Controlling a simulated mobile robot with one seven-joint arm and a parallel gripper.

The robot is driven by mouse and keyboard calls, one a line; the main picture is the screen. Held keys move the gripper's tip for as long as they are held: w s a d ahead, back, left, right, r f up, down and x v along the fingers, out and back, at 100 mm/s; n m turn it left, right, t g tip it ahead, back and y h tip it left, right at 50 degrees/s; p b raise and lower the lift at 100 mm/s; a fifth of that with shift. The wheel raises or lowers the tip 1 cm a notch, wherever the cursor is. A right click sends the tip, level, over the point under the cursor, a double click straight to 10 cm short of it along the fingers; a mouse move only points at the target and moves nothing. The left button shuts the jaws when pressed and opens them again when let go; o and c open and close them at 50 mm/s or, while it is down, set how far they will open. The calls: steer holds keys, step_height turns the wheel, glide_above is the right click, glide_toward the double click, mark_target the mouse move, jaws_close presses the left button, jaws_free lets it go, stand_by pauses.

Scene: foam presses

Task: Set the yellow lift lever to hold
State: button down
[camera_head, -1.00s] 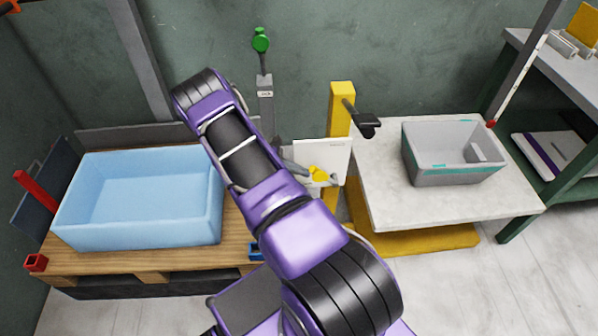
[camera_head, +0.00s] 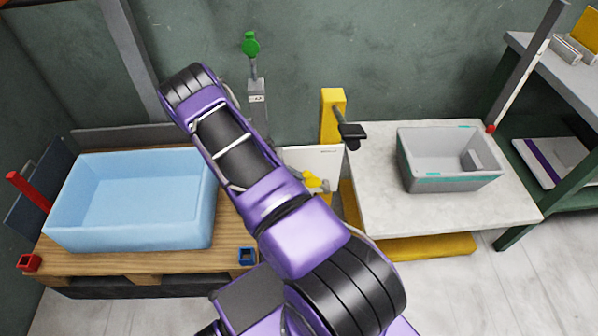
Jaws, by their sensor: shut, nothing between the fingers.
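A small yellow piece (camera_head: 313,181), which may be the lift lever, shows low in front of a white panel (camera_head: 318,158), just right of my purple arm. A small grey part touches or overlaps it; I cannot tell whether that is part of the lever or of my gripper. The lever's setting cannot be read. My arm rises from the bottom of the view to its elbow at upper left and covers what lies behind it. My gripper cannot be made out; it seems hidden behind my arm.
A yellow post (camera_head: 332,115) with a black handle (camera_head: 351,132) stands beside a pale table (camera_head: 385,215) bearing a grey bin (camera_head: 450,182). A blue tub (camera_head: 130,225) sits on a wooden pallet (camera_head: 110,262) at left. A green-knobbed lever (camera_head: 251,45) stands behind my arm.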

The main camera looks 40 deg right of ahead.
steer(key=shift+s+d+r, duration=0.35)
steer(key=shift+d+r, duration=0.15)
steer(key=shift+r, duration=0.15)
steer(key=shift+a, duration=0.1)
steer(key=v, duration=1.7)
steer(key=shift+p, duration=0.4)
steer(key=shift+w+r, duration=0.1)
steer(key=shift+r, duration=0.05)
